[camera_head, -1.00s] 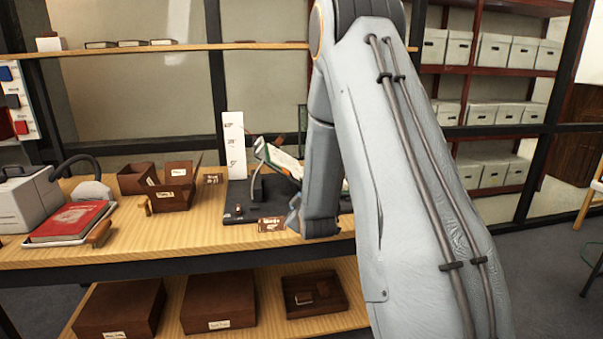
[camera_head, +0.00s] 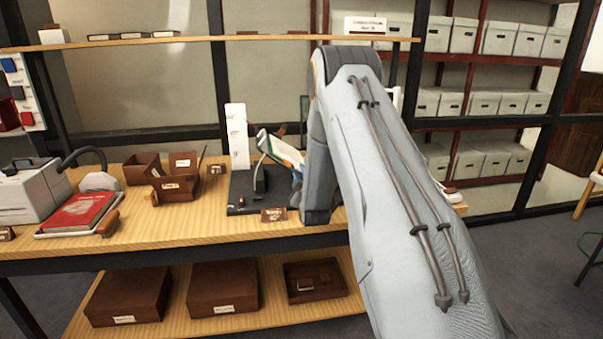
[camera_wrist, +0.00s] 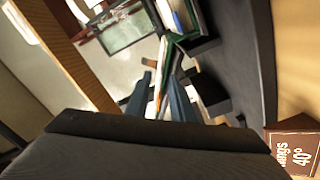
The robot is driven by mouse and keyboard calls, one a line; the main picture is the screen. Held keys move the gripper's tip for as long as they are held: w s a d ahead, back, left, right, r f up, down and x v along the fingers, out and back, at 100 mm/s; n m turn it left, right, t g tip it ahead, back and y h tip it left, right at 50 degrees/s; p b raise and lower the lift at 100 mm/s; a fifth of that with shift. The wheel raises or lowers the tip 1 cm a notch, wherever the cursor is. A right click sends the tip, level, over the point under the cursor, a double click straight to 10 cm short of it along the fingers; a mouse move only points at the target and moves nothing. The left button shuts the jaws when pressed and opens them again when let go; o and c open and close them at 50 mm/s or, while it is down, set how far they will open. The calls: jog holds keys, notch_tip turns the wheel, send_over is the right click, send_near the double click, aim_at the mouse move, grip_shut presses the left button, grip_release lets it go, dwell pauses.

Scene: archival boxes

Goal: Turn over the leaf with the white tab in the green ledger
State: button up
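The green ledger (camera_head: 283,150) lies open and tilted on a black stand (camera_head: 238,192) in the head view, its right part hidden by my arm. In the wrist view, its pages and green edge (camera_wrist: 176,52) show ahead of my gripper. My gripper (camera_wrist: 160,78) shows as two dark blue fingers set apart, with a pale leaf edge with some orange (camera_wrist: 158,80) between them. I cannot tell whether the fingers touch it. I cannot make out the white tab for certain. The gripper is hidden behind my arm in the head view.
A white upright card (camera_head: 237,135) stands behind the stand. A brown label block (camera_head: 273,215) sits at its front, also in the wrist view (camera_wrist: 292,150). Brown boxes (camera_head: 178,188) and a red book (camera_head: 78,211) are to the left.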

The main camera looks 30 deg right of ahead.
jog(key=shift+w, duration=0.15)
grip_shut()
dwell(1.4)
